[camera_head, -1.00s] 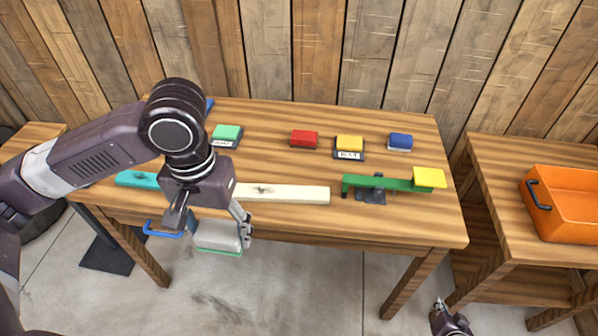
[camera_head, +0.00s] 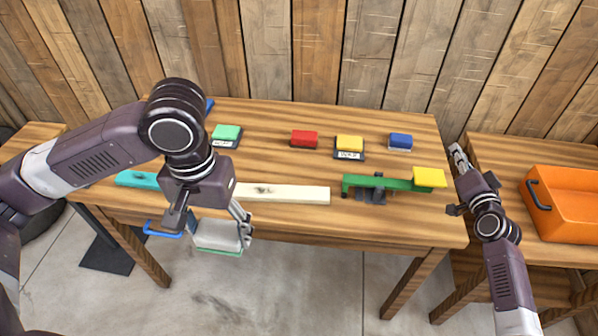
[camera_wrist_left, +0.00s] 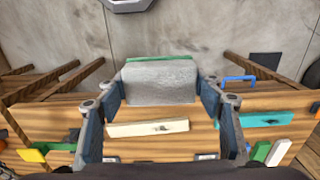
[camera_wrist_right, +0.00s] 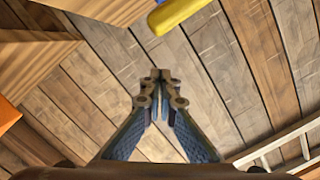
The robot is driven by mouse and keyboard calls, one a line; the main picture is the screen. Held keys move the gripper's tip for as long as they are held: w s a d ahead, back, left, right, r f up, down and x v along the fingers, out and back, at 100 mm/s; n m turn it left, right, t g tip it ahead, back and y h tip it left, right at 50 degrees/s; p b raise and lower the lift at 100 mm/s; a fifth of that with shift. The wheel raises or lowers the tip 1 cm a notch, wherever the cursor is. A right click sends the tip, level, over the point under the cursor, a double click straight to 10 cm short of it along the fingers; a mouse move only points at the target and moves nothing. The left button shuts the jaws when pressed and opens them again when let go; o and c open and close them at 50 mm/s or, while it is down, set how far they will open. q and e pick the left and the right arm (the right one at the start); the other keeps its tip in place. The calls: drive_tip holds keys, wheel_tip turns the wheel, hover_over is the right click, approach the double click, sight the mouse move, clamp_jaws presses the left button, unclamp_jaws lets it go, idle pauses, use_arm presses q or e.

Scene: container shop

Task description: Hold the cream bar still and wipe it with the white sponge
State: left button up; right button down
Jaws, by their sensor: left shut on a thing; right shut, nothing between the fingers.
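The cream bar (camera_head: 295,194) lies on the wooden table near its front edge, with a dark smudge on top. Its left end in the head view is hidden behind my left gripper. It also shows whole in the left wrist view (camera_wrist_left: 130,129). My left gripper (camera_head: 222,229) is shut on the white sponge (camera_head: 216,235), which has a green layer underneath. It holds the sponge in front of the table edge, apart from the bar. My right gripper (camera_head: 457,152) is shut and empty, beside the table's right edge, far from the bar.
A teal bar (camera_head: 135,179) lies left of the cream bar. A green bar (camera_head: 390,183) with a yellow block (camera_head: 429,177) on its end lies to the right. Several coloured sponges, including a red one (camera_head: 304,139), stand behind. An orange crate (camera_head: 565,213) stands on the right table.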

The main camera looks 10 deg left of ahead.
drive_tip(key=a+f+n+g+y, duration=0.2)
drive_tip(key=a+n+g+y, duration=0.4)
drive_tip(key=a, duration=1.7)
drive_tip(key=s+a+n+g+h, duration=0.1)
drive_tip(key=s+a+n, duration=0.1)
drive_tip(key=a, duration=0.1)
drive_tip(key=s+a+f+n+g+h, duration=0.1)
drive_tip(key=s+a+n+g, duration=0.1)
drive_tip(key=s+a, duration=0.1)
drive_tip(key=s+a+f+n+g+h, duration=0.1)
drive_tip(key=s+a+n, duration=0.1)
drive_tip(key=a, duration=0.3)
drive_tip(key=shift+s+f, duration=0.15)
drive_tip(key=shift+s, duration=0.3)
drive_tip(key=shift+s+a+g, duration=0.1)
drive_tip(key=shift+s+g, duration=0.15)
drive_tip(key=shift+g, duration=0.05)
drive_tip(key=shift+s+n+h, duration=0.25)
drive_tip(key=shift+n+h, duration=0.05)
drive_tip(key=shift+h, duration=0.1)
drive_tip(key=shift+f, duration=0.2)
drive_tip(key=shift+f, duration=1.65)
